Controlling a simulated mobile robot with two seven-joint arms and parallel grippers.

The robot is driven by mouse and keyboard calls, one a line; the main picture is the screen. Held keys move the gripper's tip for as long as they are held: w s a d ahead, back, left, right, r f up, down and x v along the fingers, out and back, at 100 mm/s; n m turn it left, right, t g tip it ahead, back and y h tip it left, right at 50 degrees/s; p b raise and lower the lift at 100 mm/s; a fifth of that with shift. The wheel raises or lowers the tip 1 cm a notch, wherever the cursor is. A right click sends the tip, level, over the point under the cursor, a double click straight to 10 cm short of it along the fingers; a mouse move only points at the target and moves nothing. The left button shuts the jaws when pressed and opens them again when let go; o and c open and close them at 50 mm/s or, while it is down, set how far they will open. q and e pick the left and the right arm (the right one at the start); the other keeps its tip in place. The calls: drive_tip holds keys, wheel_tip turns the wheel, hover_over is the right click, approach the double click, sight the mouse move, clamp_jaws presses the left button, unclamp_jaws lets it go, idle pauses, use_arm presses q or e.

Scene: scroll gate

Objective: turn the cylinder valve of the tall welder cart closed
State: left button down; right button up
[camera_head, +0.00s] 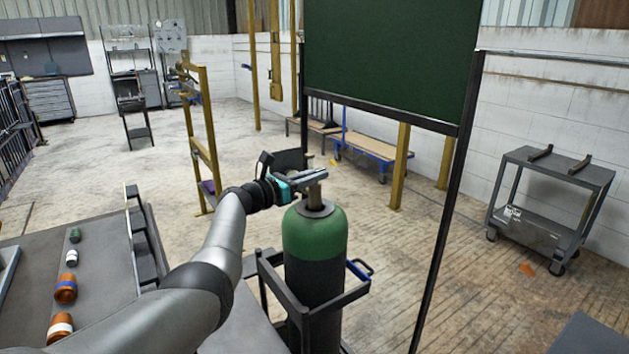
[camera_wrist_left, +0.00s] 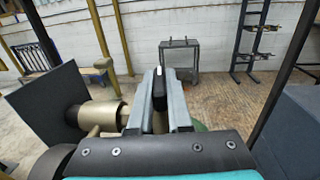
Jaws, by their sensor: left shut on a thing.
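The tall welder cart (camera_head: 268,286) is a dark frame holding a gas cylinder (camera_head: 314,240) with a green shoulder and a dark body, standing upright. The brass cylinder valve (camera_head: 316,192) rises from its top; brass fittings also show in the left wrist view (camera_wrist_left: 98,115). My left gripper (camera_head: 316,177) is at the top of the valve, shut on it, with the fingers lying roughly level. In the left wrist view the fingers (camera_wrist_left: 159,88) are close together with a dark piece between them. The fingers partly hide the valve's top, and its turn angle cannot be told. My right gripper is not in view.
A dark green screen (camera_head: 390,55) on a black frame (camera_head: 446,210) stands just behind and right of the cylinder. A dark rack (camera_head: 145,240) and a bench (camera_head: 98,262) with small containers are at left. A grey cart (camera_head: 548,180) stands at right. Open floor lies between.

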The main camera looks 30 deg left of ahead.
use_arm(q)
drive_tip(key=shift+r, duration=0.15)
drive_tip(key=c, duration=0.8)
unclamp_jaws()
drive_tip(key=shift+w, duration=0.1)
drive_tip(key=shift+c, duration=0.2)
drive_tip(key=shift+p+v, duration=0.7)
drive_tip(key=shift+v, duration=0.15)
drive_tip(key=shift+p+v, duration=1.05)
drive_tip(key=shift+v, duration=1.85)
